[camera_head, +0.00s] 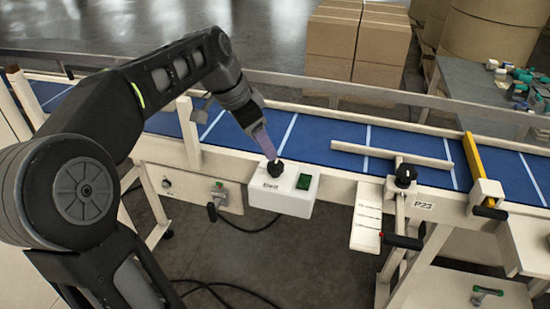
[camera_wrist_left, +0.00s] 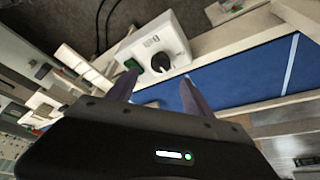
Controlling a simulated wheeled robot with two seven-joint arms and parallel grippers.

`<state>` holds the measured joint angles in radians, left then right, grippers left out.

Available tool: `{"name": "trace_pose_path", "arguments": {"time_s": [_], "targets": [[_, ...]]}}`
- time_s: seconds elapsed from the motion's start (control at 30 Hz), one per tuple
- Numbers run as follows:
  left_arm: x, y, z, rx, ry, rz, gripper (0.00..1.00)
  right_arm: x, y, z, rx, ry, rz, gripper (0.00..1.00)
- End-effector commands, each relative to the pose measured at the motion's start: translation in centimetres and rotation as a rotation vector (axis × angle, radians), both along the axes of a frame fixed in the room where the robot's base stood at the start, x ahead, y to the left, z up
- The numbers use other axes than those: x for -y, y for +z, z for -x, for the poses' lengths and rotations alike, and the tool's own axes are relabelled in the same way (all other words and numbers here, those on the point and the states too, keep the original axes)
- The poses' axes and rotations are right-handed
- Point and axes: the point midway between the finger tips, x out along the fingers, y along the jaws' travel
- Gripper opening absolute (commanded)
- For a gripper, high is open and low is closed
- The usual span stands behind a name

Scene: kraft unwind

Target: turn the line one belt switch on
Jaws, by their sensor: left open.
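The line one belt switch is a black rotary knob (camera_head: 275,168) on a white box (camera_head: 283,196) fixed to the near side of the conveyor. A green square (camera_head: 304,181) sits on the box to the right of the knob. My left gripper (camera_head: 268,152) is just above the knob, pointing down at it. In the left wrist view the knob (camera_wrist_left: 160,63) lies ahead of and between the two spread, empty fingers (camera_wrist_left: 157,88). I cannot tell whether a finger touches the knob. My right gripper is not in view.
The blue belt (camera_head: 340,135) with white cross lines runs behind the box. A black knob (camera_head: 405,175) and a white label plate (camera_head: 366,215) stand to the right. A yellow bar (camera_head: 477,165) crosses the belt. Cardboard boxes (camera_head: 358,40) stand behind.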

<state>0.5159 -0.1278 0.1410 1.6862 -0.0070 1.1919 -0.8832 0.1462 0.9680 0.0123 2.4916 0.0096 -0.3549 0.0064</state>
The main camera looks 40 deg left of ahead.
Motion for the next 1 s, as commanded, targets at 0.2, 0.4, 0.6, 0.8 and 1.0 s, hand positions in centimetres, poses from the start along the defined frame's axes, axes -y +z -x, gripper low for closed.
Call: {"name": "trace_pose_path", "arguments": {"time_s": [0.2,0.4,0.6,0.8,1.0], "targets": [[0.2,-1.0,-0.4,-0.002,-0.001,0.001,0.60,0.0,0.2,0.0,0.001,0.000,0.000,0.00],[0.7,-3.7,-1.3,-0.005,-0.001,0.003,0.60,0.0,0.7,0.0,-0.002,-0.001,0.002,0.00],[1.2,-6.3,-2.3,-0.003,-0.001,0.002,0.60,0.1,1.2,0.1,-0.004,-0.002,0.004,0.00],[1.3,-7.3,-2.7,0.000,0.000,0.000,0.60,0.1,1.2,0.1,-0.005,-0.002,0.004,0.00],[1.3,-7.3,-2.7,0.000,0.000,0.000,0.60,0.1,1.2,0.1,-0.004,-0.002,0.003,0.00]]}}
